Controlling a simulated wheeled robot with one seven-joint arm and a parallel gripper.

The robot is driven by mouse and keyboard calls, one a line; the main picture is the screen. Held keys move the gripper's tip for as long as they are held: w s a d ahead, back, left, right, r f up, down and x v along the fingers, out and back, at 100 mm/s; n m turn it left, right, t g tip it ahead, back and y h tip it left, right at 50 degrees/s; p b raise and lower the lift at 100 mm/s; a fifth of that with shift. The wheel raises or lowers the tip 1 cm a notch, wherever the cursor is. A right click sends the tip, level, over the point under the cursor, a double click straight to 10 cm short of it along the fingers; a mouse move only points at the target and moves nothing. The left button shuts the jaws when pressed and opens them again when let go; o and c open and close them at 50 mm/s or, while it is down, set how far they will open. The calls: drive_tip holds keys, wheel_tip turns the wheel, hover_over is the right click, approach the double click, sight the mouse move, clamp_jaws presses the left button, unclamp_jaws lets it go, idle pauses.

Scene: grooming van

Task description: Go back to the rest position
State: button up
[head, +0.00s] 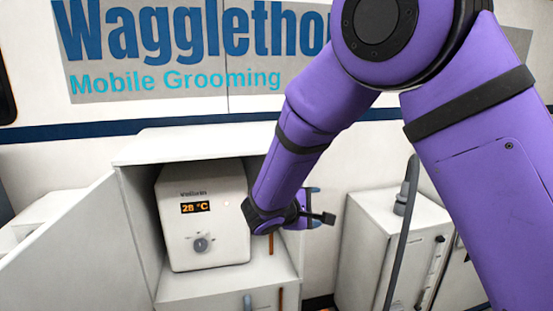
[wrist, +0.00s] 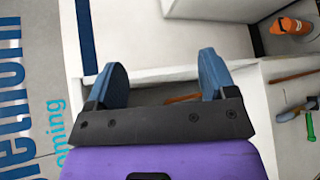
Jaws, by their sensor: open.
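My gripper (head: 314,206) is at the right edge of the open cabinet in the head view, just right of the white heater unit. In the wrist view my gripper (wrist: 162,72) shows two blue fingers spread wide with nothing between them. The purple arm reaches down from the upper right and hides part of the cabinet's right side. The heater unit (head: 217,240) stands upright in the cabinet, with an orange display reading 28 °C and a grey knob (head: 201,244). Whether the gripper touches the cabinet cannot be told.
The cabinet door (head: 75,250) stands open on the left. A white cabinet (head: 385,245) with a grey hose (head: 405,210) is on the right. The lettered van wall is behind.

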drive_tip(key=s+d+r+m+g+y, duration=0.2)
drive_tip(key=s+d+r+m+g, duration=0.2)
drive_tip(key=s+d+r, duration=0.4)
drive_tip(key=s+d+r+m+g+y, duration=0.1)
drive_tip(key=s+d+r+m+g, duration=0.25)
drive_tip(key=s+d, duration=0.45)
drive_tip(key=s+d+r+m+t+y, duration=0.1)
drive_tip(key=s+d+r+m+y, duration=0.1)
drive_tip(key=s, duration=0.6)
drive_tip(key=s+d+r+m+t+y, duration=0.2)
drive_tip(key=s+y, duration=0.3)
drive_tip(key=s, duration=0.3)
drive_tip(key=shift+s+d+r+m, duration=0.35)
drive_tip(key=shift+d+r+m, duration=0.25)
drive_tip(key=shift+r+m, duration=0.2)
